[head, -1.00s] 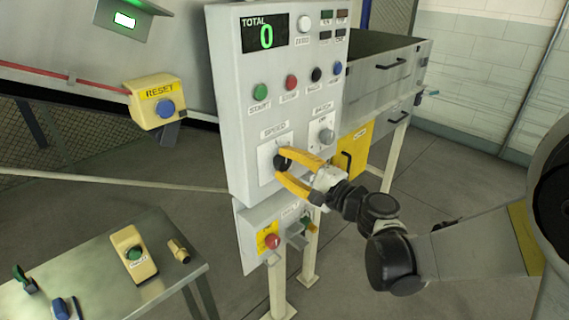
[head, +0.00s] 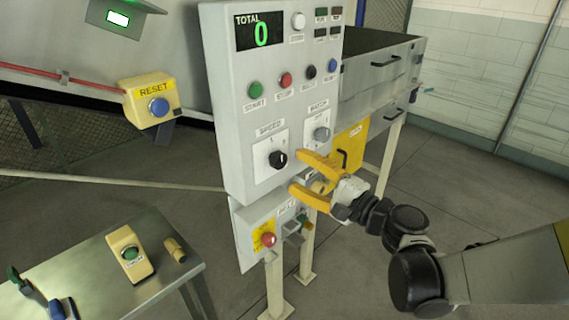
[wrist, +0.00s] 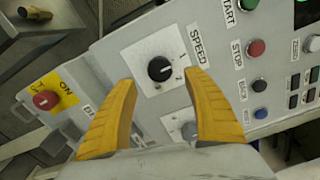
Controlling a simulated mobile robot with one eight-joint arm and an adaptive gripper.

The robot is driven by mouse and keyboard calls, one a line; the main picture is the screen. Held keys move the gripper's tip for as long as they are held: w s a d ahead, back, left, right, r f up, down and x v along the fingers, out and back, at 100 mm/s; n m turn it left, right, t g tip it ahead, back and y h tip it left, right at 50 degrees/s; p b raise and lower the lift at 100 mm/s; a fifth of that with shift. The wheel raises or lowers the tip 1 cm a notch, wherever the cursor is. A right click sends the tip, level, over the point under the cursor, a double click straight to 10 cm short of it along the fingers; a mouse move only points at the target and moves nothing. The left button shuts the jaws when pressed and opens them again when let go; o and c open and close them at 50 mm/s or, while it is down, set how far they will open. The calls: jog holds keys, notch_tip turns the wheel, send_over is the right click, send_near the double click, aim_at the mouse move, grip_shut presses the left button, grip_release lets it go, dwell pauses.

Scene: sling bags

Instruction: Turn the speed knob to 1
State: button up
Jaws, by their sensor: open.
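The speed knob (head: 277,159) is a round black knob with a white pointer line on a white plate under the SPEED label, on the grey control panel (head: 225,115). In the wrist view the speed knob (wrist: 160,69) lies ahead of the fingertips, with a "1" mark on its plate. My gripper (head: 296,173) has two yellow fingers, spread apart and empty. It is to the lower right of the knob in the head view, apart from it. The wrist view shows my gripper (wrist: 165,88) with the knob between the finger directions, not touched.
A grey knob (head: 321,133) labelled BATCH sits right of the speed knob. Start (head: 255,90) and stop (head: 286,80) buttons are above. A lower box with a red button (head: 268,239) is below. A metal table (head: 95,265) stands at left.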

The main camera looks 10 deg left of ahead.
jog(key=v, duration=0.5)
jog(key=shift+s+d, duration=0.25)
jog(key=s+d+f+n+g+h, duration=0.2)
jog(key=s+d+f+n+h, duration=0.1)
jog(key=s+d+n+h, duration=0.2)
jog(key=s+d+f+n+g+h, duration=0.1)
jog(key=s+d+f+n+h, duration=0.3)
jog(key=s+d+h, duration=0.5)
jog(key=s+d+n, duration=0.1)
jog(key=s+d, duration=0.1)
jog(key=d, duration=0.1)
jog(key=shift+d+g, duration=0.25)
jog(key=shift+g, duration=0.15)
